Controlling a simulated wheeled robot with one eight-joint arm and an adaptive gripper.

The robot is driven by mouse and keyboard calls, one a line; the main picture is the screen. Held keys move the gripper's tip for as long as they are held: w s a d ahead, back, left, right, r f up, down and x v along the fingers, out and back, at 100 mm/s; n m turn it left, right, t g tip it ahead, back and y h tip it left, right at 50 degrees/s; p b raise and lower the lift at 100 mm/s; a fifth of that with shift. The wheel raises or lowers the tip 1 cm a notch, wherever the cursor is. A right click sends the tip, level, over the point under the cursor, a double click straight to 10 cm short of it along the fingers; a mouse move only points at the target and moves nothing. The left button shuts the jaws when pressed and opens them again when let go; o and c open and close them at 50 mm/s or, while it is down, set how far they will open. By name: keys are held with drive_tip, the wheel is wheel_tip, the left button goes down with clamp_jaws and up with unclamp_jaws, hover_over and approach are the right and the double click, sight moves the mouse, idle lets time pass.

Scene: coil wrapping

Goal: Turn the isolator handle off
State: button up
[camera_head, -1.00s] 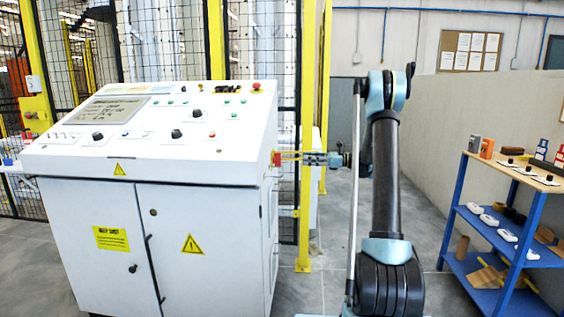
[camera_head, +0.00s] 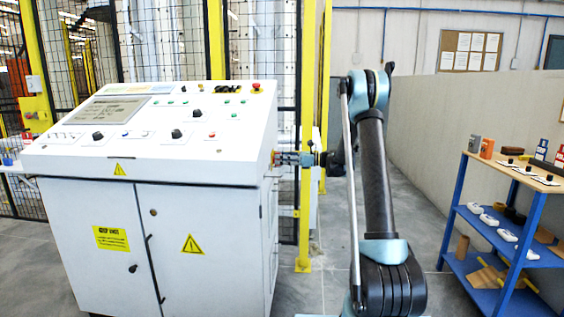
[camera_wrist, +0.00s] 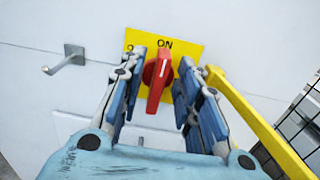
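The isolator handle (camera_wrist: 157,82) is a red rotary knob on a yellow plate (camera_wrist: 185,48) marked ON, on the side of the white control cabinet (camera_head: 160,160). In the wrist view its white line points up, slightly right, toward ON. My gripper (camera_wrist: 158,92) is open, with one blue finger on each side of the handle. The left finger is close to the handle; I cannot tell whether it touches. In the head view my gripper (camera_head: 288,158) reaches the cabinet's right side, and the handle is mostly hidden.
A yellow post (camera_head: 306,200) stands just right of the cabinet, near my gripper. A metal hook (camera_wrist: 64,60) sticks out left of the plate. A blue shelf rack (camera_head: 450,205) with parts stands at the right. The floor between is clear.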

clamp_jaws()
drive_tip(key=shift+n, duration=0.4)
drive_tip(key=n, duration=1.1)
drive_tip(key=s+f+n, duration=0.1)
drive_tip(key=n, duration=0.5)
drive_tip(key=shift+s+f, duration=0.1)
idle(0.6)
unclamp_jaws()
